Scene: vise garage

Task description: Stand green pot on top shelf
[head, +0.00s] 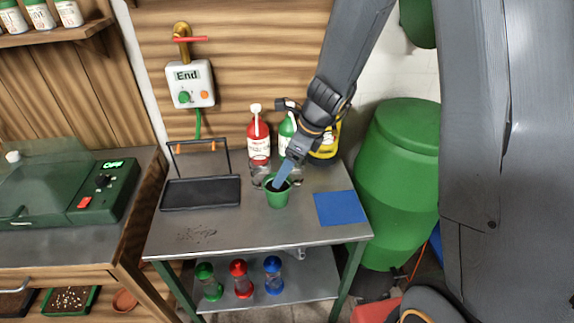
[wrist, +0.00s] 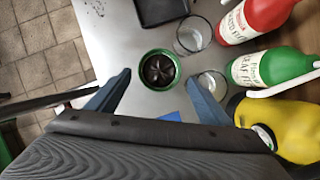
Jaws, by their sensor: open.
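The green pot (head: 277,197) stands upright on the metal table (head: 250,230). In the wrist view the pot (wrist: 146,85) shows from above, with a green rim and dark contents. My gripper (head: 283,179) is above the pot, with a blue finger overlapping its rim in the head view. In the wrist view my gripper (wrist: 158,78) is open, one finger on each side of the pot. A wooden wall shelf (head: 70,35) holding white jars is at the upper left, partly out of frame.
Glasses (wrist: 192,37) and red (head: 259,138), green (head: 287,130) and yellow (head: 324,148) bottles stand close behind the pot. A black tray (head: 200,193) is left, a blue mat (head: 339,208) right.

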